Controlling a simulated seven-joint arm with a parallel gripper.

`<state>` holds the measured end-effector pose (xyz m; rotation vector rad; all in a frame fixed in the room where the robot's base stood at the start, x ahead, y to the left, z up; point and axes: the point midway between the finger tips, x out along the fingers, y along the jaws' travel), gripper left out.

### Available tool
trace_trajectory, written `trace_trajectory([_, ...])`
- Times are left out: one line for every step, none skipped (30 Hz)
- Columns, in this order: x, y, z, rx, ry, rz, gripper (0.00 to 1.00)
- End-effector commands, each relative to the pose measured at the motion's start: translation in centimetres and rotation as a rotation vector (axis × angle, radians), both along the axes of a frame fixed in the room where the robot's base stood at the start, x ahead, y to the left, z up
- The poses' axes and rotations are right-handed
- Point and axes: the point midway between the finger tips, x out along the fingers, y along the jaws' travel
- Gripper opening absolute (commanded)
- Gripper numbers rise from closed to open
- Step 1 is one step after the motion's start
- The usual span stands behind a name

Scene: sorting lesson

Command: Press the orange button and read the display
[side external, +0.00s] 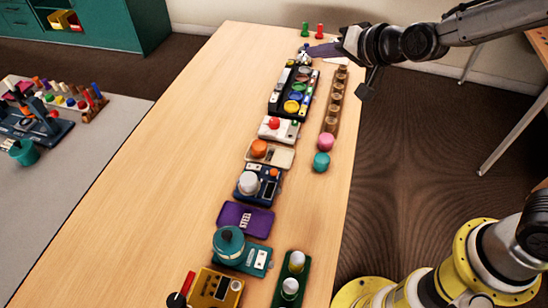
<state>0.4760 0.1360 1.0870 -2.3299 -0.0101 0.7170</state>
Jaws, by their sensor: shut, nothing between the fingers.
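An orange dome button (259,148) stands on a cream base (282,157) in the row of devices along the middle of the wooden table. No readable display shows on this base. A blue device (248,195) just nearer the camera has a white dome and a small dark panel. A yellow device (210,288) at the front has a dark window; no reading can be made out. My gripper (309,52) is shut and empty at the far end of the row, well beyond the orange button. Its tips are small and partly merge with a silvery item there.
A white base with a red dome (273,123) and a black tray (290,90) of coloured pieces lie between my gripper and the button. A brown holed rack (333,100), pink knob (326,142) and teal knob (321,161) stand right. The table's left side is clear.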

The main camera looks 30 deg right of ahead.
Motion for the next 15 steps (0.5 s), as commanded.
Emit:
trace_trajectory([0.7, 1.5, -2.3, 0.006, 0.021, 0.006, 0.00])
trace_trajectory([1.0, 2.2, -3.4, 0.009, 0.031, 0.008, 0.00])
trace_trajectory([1.3, 3.1, -4.9, 0.010, 0.041, 0.012, 0.00])
trace_trajectory([1.5, 3.8, -6.1, 0.010, 0.053, 0.016, 0.00])
trace_trajectory([1.5, 4.5, -7.2, 0.008, 0.063, 0.021, 0.00])
trace_trajectory([1.5, 5.3, -8.8, 0.004, 0.081, 0.027, 0.00])
trace_trajectory([1.4, 5.9, -9.8, -0.002, 0.093, 0.035, 0.00])
trace_trajectory([1.3, 6.4, -11.0, -0.008, 0.107, 0.042, 0.00])
trace_trajectory([1.0, 7.1, -12.4, -0.016, 0.127, 0.053, 0.00])
trace_trajectory([0.8, 7.5, -13.4, -0.023, 0.142, 0.061, 0.00])
trace_trajectory([0.5, 7.9, -14.3, -0.031, 0.158, 0.068, 0.00])
trace_trajectory([0.1, 8.4, -15.4, -0.040, 0.175, 0.080, 0.00])
trace_trajectory([-0.2, 8.7, -16.2, -0.047, 0.188, 0.088, 0.00])
trace_trajectory([-0.5, 9.0, -16.9, -0.053, 0.199, 0.095, 0.00])
trace_trajectory([-0.9, 9.3, -17.7, -0.062, 0.213, 0.103, 0.00])
